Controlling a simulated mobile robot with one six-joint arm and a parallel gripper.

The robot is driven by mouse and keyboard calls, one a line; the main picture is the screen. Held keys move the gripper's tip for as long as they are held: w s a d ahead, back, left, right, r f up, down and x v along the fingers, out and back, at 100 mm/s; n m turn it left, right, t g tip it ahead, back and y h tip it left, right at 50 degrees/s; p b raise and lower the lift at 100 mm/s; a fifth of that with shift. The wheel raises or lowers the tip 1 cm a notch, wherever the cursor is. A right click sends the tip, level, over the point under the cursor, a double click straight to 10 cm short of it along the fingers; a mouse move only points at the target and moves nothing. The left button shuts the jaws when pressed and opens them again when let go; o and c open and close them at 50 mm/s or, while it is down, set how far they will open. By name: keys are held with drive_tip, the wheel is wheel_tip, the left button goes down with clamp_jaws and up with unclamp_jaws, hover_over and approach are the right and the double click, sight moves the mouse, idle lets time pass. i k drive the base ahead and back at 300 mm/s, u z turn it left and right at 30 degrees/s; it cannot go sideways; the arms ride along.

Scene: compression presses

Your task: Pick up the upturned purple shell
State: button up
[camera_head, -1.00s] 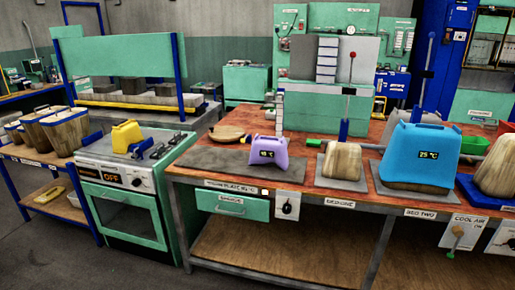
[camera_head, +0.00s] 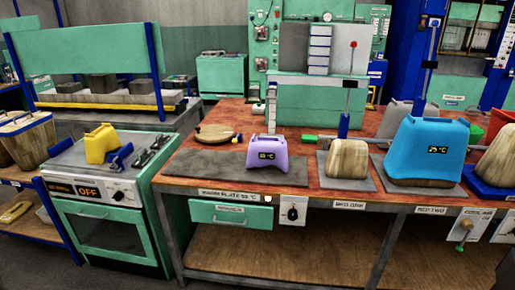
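The purple shell (camera_head: 267,155) stands on a dark grey plate (camera_head: 205,165) at the left part of the wooden-topped bench. My gripper does not show in this view.
A wooden block (camera_head: 347,158) and a large blue shell (camera_head: 425,150) stand right of the purple shell. A round wooden board (camera_head: 214,133) lies behind it. A yellow shell (camera_head: 101,143) sits on the oven (camera_head: 110,205) at left. Upright levers rise at right.

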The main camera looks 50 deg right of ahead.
sight(263, 150)
drive_tip(key=z, duration=0.1)
drive_tip(key=i, duration=1)
drive_tip(key=z, duration=0.25)
